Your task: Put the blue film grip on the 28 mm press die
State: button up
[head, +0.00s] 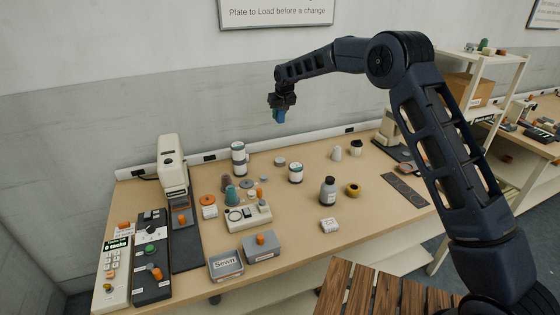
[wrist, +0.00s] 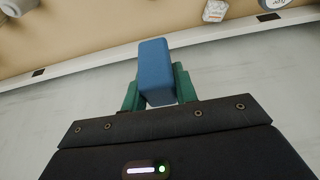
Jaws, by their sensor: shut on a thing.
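My gripper (head: 281,106) is raised high above the back of the table, shut on the blue film grip (head: 279,117). In the wrist view the film grip (wrist: 156,70) is a plain blue block between green fingers, clear of everything else. I cannot tell for sure which thing is the 28 mm press die; no die label is readable. An orange-topped grey piece (head: 182,218) sits under the head of a white press-like machine (head: 171,166) at the left. Another orange knob stands on a grey box (head: 261,246) at the front.
A control panel (head: 152,262) lies at the left. The front right of the table is fairly clear.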

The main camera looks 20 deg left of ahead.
notch_tip(320, 180, down, 20)
jog(key=shift+f, duration=0.1)
dwell(0.6)
jog(key=shift+f, duration=0.15)
jog(key=o, duration=1)
jog(key=shift+c, duration=0.2)
jog(key=v, duration=1.2)
